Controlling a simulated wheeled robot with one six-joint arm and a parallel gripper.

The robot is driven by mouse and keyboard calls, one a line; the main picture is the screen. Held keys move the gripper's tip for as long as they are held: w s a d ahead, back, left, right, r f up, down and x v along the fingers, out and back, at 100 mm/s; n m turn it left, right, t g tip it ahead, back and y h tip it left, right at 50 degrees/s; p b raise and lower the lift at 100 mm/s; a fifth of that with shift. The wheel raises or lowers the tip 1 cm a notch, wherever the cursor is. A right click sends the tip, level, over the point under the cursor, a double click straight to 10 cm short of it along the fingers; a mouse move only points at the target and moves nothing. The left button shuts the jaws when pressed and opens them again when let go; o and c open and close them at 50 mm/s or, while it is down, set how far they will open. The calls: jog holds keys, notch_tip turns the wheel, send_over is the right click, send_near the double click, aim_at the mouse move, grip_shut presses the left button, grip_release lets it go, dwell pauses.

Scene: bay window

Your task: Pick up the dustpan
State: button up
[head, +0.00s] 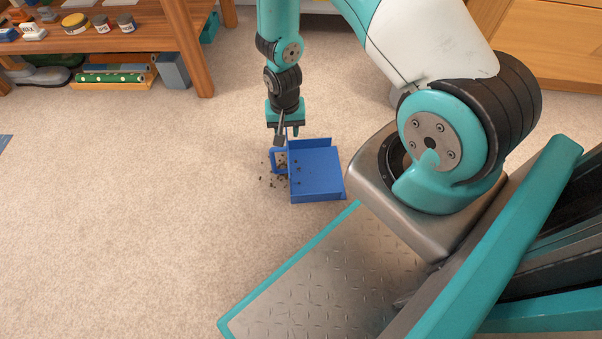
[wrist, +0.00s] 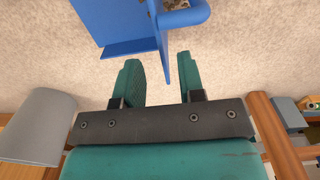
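The blue dustpan (head: 318,180) lies on the carpet below my gripper (head: 285,136) in the head view. Dark crumbs (head: 273,179) lie at its left side. In the wrist view the dustpan (wrist: 115,22) is at the top, with a rounded blue part (wrist: 188,17) to the right. My gripper (wrist: 157,62) is open there. A thin upright blue wall reaches down into the space between the two fingers, with a gap showing on each side. Neither finger appears to press on it. The exact height of the fingertips is hard to judge.
A wooden shelf unit (head: 203,75) with jars and boxes stands at the upper left. Wooden drawers (head: 555,40) stand at the upper right. A grey cylinder (wrist: 38,125) is at the left in the wrist view.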

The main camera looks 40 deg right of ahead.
notch_tip(320, 180, down, 7)
jog(key=b, duration=0.5)
jog(key=shift+w+f, duration=0.15)
jog(key=shift+f, duration=0.05)
grip_shut()
